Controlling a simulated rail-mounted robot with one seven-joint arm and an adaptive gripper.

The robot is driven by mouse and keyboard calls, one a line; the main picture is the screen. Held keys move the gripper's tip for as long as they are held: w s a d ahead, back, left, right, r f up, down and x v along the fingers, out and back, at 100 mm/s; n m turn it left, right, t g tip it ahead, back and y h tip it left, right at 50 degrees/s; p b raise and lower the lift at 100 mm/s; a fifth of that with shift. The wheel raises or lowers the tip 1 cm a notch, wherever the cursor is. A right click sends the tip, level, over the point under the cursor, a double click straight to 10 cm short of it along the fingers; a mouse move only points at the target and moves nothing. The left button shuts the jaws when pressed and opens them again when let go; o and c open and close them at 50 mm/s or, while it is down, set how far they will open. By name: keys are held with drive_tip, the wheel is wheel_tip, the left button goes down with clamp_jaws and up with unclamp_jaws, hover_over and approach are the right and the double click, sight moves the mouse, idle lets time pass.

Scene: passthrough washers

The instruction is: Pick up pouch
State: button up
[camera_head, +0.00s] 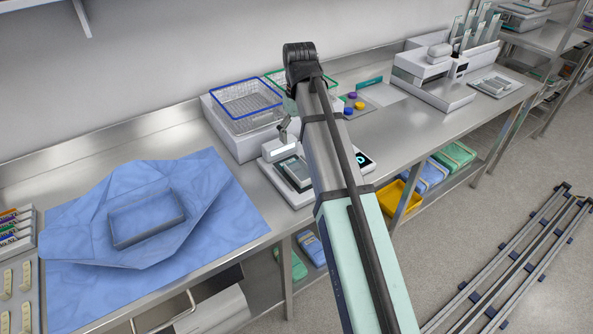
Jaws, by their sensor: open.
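I cannot tell for sure which thing is the pouch. A flat grey-green rectangle with a pale edge (296,172) lies on a white bench device (270,151) left of my arm; it could be a pouch or a screen. Several upright pale, flat pieces (467,35) stand in a rack at the far right of the bench; they may also be pouches. My arm rises from the bottom of the picture across the bench to a dark joint.
A blue wrap (215,205) with an open tray (147,219) covers the left of the steel bench. A blue-rimmed wire basket (246,104) stands behind the device. White machines (433,77) stand at the right. A yellow bin (398,199) sits below. Bare bench shows right of my arm.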

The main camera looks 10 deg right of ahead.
drive_tip(key=p, duration=0.2)
hover_over(299, 168)
wheel_tip(299, 168, down, 8)
drive_tip(key=shift+w+f, duration=0.1)
drive_tip(key=shift+f, duration=0.15)
drive_tip(key=shift+d+f+p, duration=0.1)
drive_tip(key=shift+f+p, duration=0.8)
drive_tip(key=shift+f, duration=1.7)
drive_tip(key=c, duration=0.9)
drive_tip(key=shift+r, duration=0.15)
drive_tip(key=shift+c, duration=0.2)
